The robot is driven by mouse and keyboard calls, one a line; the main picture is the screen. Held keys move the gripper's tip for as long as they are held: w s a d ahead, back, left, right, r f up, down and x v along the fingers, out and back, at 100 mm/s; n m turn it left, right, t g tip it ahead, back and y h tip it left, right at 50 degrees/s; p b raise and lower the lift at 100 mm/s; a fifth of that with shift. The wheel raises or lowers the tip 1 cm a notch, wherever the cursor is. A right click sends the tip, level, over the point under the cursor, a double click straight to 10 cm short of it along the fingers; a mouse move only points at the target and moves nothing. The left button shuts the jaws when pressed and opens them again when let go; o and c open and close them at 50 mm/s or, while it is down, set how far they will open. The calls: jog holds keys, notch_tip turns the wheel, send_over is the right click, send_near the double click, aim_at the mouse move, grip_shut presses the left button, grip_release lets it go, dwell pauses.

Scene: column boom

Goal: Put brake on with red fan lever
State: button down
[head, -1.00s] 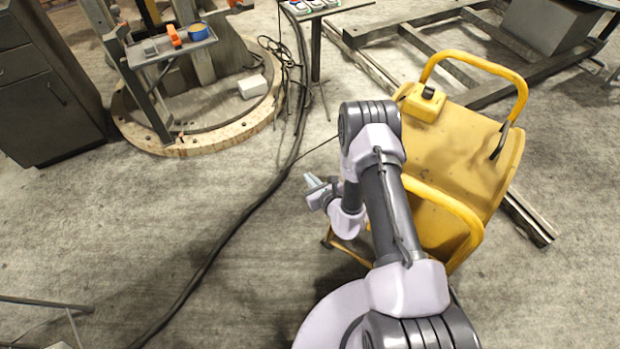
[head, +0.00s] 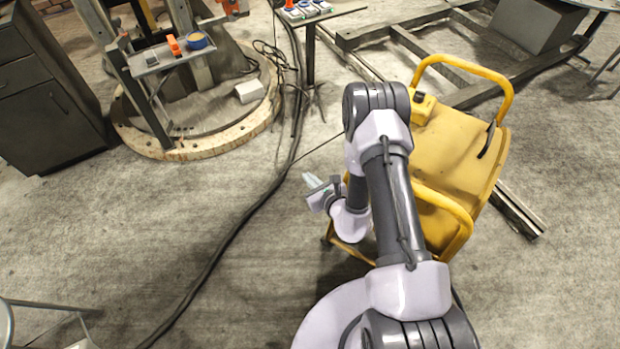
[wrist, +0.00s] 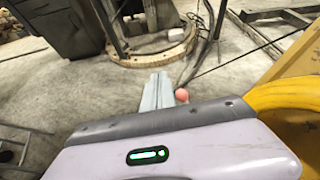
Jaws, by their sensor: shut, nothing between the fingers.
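My gripper (head: 314,181) is low over the concrete floor at mid-picture in the head view, left of the yellow cart. Its pale fingers (wrist: 157,90) are closed together and empty in the wrist view. A small reddish ball (wrist: 181,95) shows just right of the fingers there; I cannot tell what it belongs to. No part is clearly recognisable as the red fan lever. An orange-red piece (head: 174,46) stands on a small grey shelf (head: 150,64) at upper left. Red and blue pieces (head: 291,5) sit on a small table at the top, cut off by the picture edge.
The yellow cart (head: 460,150) stands right beside my arm. A dark cable (head: 225,240) crosses the floor. A round wooden ring (head: 190,152) surrounds the shelf's stand. A dark cabinet (head: 45,115) is at left, metal beams (head: 400,45) at upper right. Open floor lies left of my gripper.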

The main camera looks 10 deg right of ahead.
jog(key=shift+s+a+r+p, duration=0.2)
jog(key=shift+s+r, duration=0.15)
jog(key=shift+r, duration=0.3)
jog(key=shift+s+a+r+p, duration=0.15)
jog(key=shift+s+r, duration=0.15)
jog(key=shift+r, duration=0.35)
